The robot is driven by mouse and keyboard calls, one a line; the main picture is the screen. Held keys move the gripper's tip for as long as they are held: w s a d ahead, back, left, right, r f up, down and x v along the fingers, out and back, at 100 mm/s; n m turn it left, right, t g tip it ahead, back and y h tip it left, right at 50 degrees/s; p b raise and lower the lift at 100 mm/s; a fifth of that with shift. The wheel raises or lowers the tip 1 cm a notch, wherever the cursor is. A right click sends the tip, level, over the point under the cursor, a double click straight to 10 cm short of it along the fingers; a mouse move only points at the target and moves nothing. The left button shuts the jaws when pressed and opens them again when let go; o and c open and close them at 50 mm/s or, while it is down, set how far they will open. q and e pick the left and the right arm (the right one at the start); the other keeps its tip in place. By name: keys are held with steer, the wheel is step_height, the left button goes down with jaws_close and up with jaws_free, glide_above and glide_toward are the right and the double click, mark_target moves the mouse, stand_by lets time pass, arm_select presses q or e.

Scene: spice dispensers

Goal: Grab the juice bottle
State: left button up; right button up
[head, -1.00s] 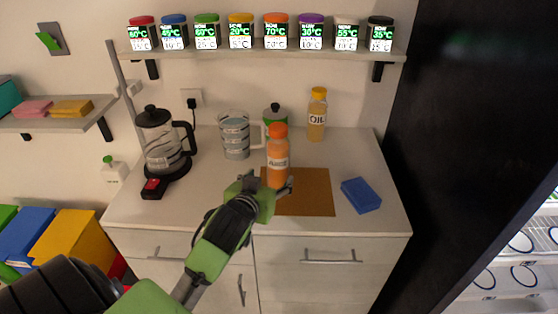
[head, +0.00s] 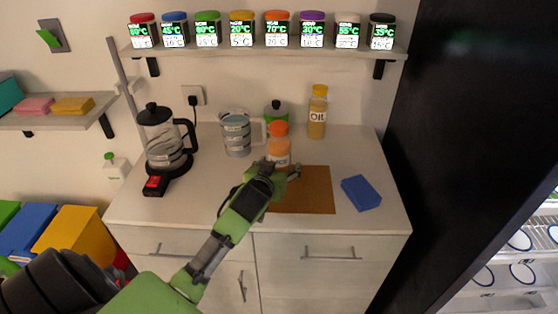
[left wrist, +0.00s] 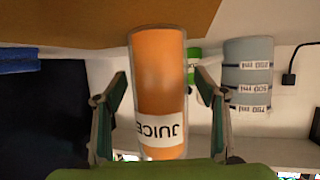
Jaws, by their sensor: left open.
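The orange juice bottle (head: 279,147) stands upright on the counter at the back edge of the brown board. My left gripper (head: 279,172) is in front of it and covers its lower part in the head view. In the left wrist view the juice bottle (left wrist: 161,85) appears upside down, with its label reading JUICE. The left gripper's fingers (left wrist: 157,117) are spread on both sides of the bottle, with a visible gap on each side. The right gripper is not in view.
A kettle (head: 163,140) is at the left. A blue sponge (head: 361,192) lies right of the brown board (head: 310,195). Spice dispensers (head: 241,30) line the shelf above.

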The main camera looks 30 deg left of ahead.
arm_select(q)
steer(key=c, duration=1.6)
steer(key=shift+r, duration=0.1)
steer(key=shift+c, duration=0.2)
steer(key=shift+r, duration=0.1)
